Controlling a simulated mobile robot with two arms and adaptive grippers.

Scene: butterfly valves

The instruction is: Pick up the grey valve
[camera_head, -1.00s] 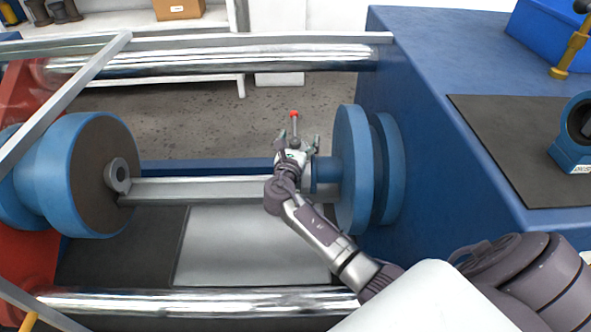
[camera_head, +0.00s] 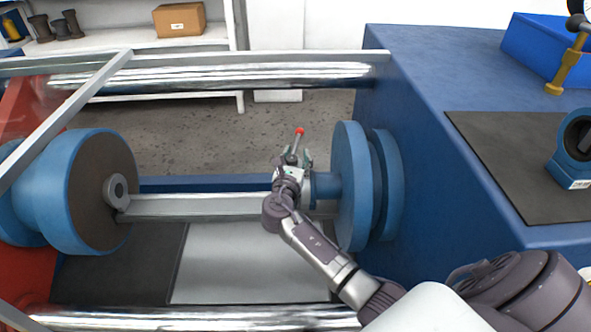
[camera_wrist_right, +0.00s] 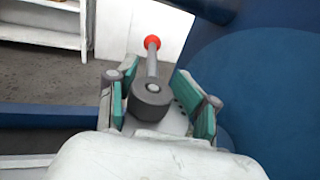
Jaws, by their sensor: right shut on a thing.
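The grey valve shows as a round grey hub with a thin lever ending in a red ball (camera_head: 299,131). In the wrist view its hub (camera_wrist_right: 151,98) sits between the green-padded fingers of my right gripper (camera_wrist_right: 163,103), with the lever standing up and the ball at the top. In the head view my right gripper (camera_head: 292,164) is shut on it, in front of the blue flange shaft of the machine. The lower part of the valve is hidden by the gripper. My left gripper is not in view.
A large blue flange (camera_head: 350,185) stands just right of my right gripper. A grey bar (camera_head: 190,206) runs behind and left. Polished rails (camera_head: 240,75) cross above and below. At right, a blue cabinet bears a dark mat (camera_head: 500,165) with a blue valve (camera_head: 570,165).

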